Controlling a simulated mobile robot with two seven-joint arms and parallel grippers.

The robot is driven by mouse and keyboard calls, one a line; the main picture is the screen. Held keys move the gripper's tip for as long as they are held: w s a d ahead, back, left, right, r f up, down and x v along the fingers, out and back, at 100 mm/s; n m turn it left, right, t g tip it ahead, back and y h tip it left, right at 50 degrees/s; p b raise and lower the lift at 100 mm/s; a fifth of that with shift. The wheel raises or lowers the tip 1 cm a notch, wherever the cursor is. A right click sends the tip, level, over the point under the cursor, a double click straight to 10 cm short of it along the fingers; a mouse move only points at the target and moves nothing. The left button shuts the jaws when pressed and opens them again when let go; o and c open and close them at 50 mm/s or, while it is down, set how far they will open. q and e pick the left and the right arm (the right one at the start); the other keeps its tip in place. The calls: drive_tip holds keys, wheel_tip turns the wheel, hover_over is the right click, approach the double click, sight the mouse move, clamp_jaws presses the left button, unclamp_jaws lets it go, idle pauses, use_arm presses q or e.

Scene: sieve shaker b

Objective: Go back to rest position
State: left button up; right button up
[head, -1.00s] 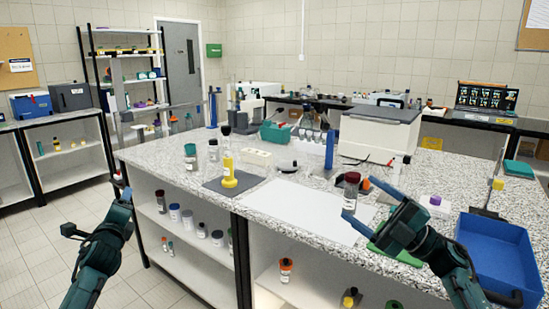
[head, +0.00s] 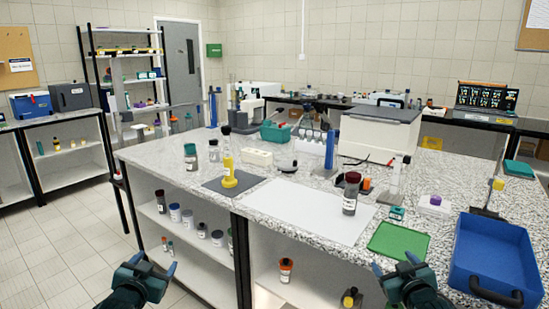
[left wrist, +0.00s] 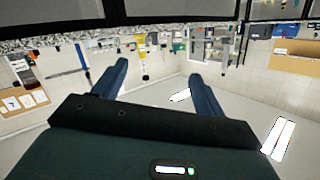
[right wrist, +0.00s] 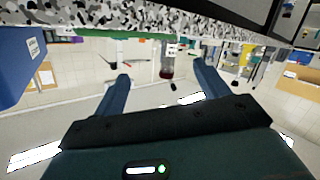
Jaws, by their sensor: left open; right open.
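My left gripper (head: 153,268) is low in the head view, in front of the bench's left shelves, open and empty. In the left wrist view its two blue fingers (left wrist: 158,82) stand apart with nothing between them. My right gripper (head: 395,269) is low at the bench's front edge, below the green mat (head: 399,241), also open. In the right wrist view its fingers (right wrist: 160,92) are apart and hold nothing. A jar with a dark red lid (head: 350,194) stands upright on the white sheet (head: 305,209), clear of both grippers.
The speckled bench (head: 270,203) carries a yellow funnel-shaped piece (head: 229,174) on a grey pad, several jars and a white-grey box (head: 379,131). A blue tray (head: 493,256) lies at the right front. Open floor (head: 60,240) is at the left.

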use_arm(q)
drive_tip(key=s+d+f+g+h, duration=0.1)
drive_tip(key=s+d+f, duration=0.4)
drive_tip(key=s, duration=0.6)
drive_tip(key=s+d+f+g+h, duration=0.1)
drive_tip(key=s+d+f, duration=0.4)
drive_tip(key=s, duration=0.6)
drive_tip(key=s+d+f+g+h, duration=0.1)
drive_tip(key=s+d+f+g, duration=0.2)
drive_tip(key=s, duration=0.8)
wheel_tip(320, 180, down, 3)
drive_tip(key=d, duration=0.2)
drive_tip(key=shift+d+r+h, duration=0.2)
drive_tip(key=shift+d+h, duration=0.1)
use_arm(e)
drive_tip(key=s+a+f+g+y, duration=0.1)
drive_tip(key=s+a+f, duration=0.4)
drive_tip(key=s, duration=0.6)
drive_tip(key=s+a+f+g+y, duration=0.1)
drive_tip(key=s+a+f, duration=0.4)
drive_tip(key=s, duration=0.6)
drive_tip(key=s+a+f+g+y, duration=0.1)
drive_tip(key=s+a+f+g, duration=0.2)
drive_tip(key=s, duration=0.8)
wheel_tip(320, 180, down, 3)
drive_tip(key=shift+a+r+m+y, duration=0.2)
drive_tip(key=shift+a+m+y, duration=0.1)
drive_tip(key=shift+a, duration=0.95)
